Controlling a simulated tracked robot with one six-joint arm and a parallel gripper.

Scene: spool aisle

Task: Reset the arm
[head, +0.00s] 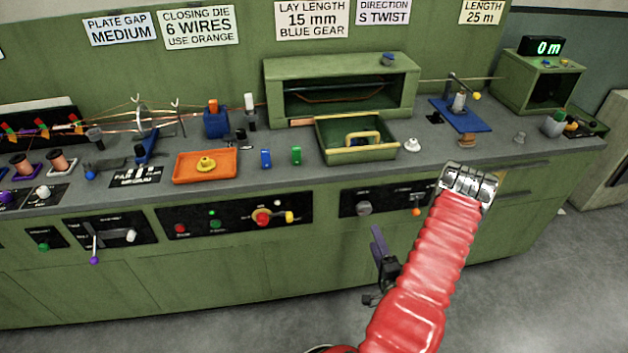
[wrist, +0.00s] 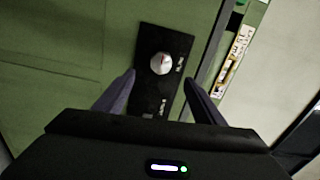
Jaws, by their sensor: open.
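My gripper shows in the wrist view (wrist: 160,92) with its two dark purple fingers apart and nothing between them. A black panel with a silver knob (wrist: 161,63) lies beyond the fingertips, on a green cabinet face. In the head view my red arm (head: 425,275) reaches up from the bottom, and my gripper (head: 378,240) hangs left of it, in front of the lower cabinet front. Only one purple finger shows clearly there. The gripper looks apart from the bench and holds nothing.
A control panel (head: 235,216) with knobs faces the arm. Grey floor (head: 560,280) at right is clear.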

